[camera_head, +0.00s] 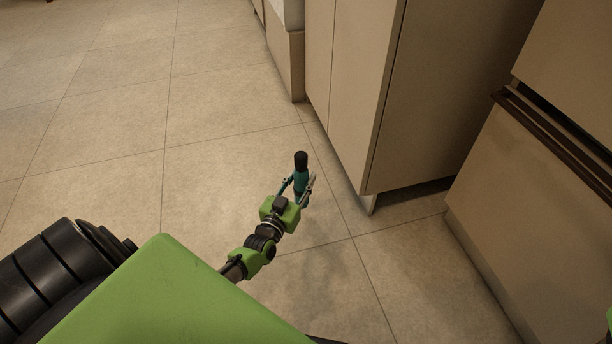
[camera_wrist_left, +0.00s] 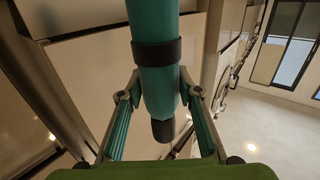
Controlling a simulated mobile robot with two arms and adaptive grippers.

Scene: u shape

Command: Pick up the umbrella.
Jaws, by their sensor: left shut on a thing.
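The umbrella (camera_head: 301,171) is folded, teal with a black end, and stands roughly upright between the fingers of my left gripper (camera_head: 299,186) in the head view. In the left wrist view the umbrella (camera_wrist_left: 155,55) runs down from the top edge, with a dark band around it and a black tip at its lower end. My left gripper (camera_wrist_left: 161,108) is shut on it, one finger on each side. The umbrella appears held above the tiled floor, though its lower end is partly hidden by the gripper in the head view. My right gripper is not in view.
A tall beige cabinet (camera_head: 358,90) stands just right of the umbrella. A beige fridge-like unit with a dark handle (camera_head: 555,135) is at the far right. The tiled floor (camera_head: 110,120) is clear to the left.

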